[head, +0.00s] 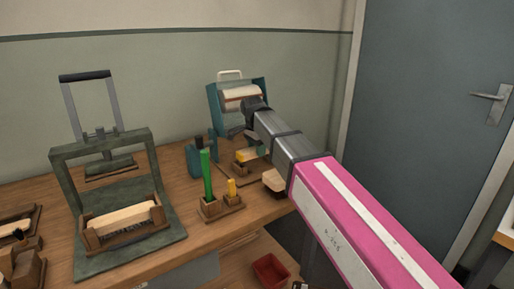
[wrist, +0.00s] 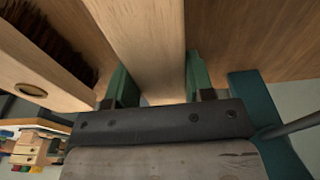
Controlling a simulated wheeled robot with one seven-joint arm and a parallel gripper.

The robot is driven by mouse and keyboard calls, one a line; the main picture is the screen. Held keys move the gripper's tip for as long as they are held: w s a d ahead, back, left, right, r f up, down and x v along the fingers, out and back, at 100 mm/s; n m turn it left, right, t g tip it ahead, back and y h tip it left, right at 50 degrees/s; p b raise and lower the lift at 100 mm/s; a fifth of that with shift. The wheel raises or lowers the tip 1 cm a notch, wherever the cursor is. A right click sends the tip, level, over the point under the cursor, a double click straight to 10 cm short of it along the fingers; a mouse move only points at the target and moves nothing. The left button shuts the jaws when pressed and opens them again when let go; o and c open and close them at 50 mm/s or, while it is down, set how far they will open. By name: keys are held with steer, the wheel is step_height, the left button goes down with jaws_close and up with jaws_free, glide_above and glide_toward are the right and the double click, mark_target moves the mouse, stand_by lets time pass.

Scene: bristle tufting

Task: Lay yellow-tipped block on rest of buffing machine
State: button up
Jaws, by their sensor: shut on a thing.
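The buffing machine (head: 213,98) stands on the bench against the wall, with teal side plates, a pale roller and a white handle. My gripper (head: 250,154) is low in front of it, partly hidden by my arm. Its green fingers are shut on a pale wooden block, which shows between them in the wrist view (wrist: 142,35). In the head view a yellow end (head: 245,155) of this block shows at the fingers. The machine's rest is hard to make out behind my gripper. A teal plate (wrist: 262,108) shows at the right of the wrist view.
A wooden brush block (wrist: 35,75) with dark bristles lies close left of the held block in the wrist view. A holder (head: 222,208) with green and yellow tools stands front left. A press (head: 70,155) fills the bench's left. A red bin (head: 270,271) is below.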

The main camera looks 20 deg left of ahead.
steer(key=shift+f, duration=1.35)
steer(key=shift+f, duration=0.4)
stand_by(0.3)
steer(key=o, duration=1.5)
steer(key=shift+s+a+r, duration=0.1)
steer(key=shift+r, duration=1.2)
steer(key=shift+s+a+r, duration=0.1)
steer(key=shift+s+r, duration=0.05)
steer(key=shift+r, duration=1.15)
steer(key=shift+s+a+r, duration=0.1)
steer(key=shift+r, duration=1.3)
steer(key=shift+s, duration=0.1)
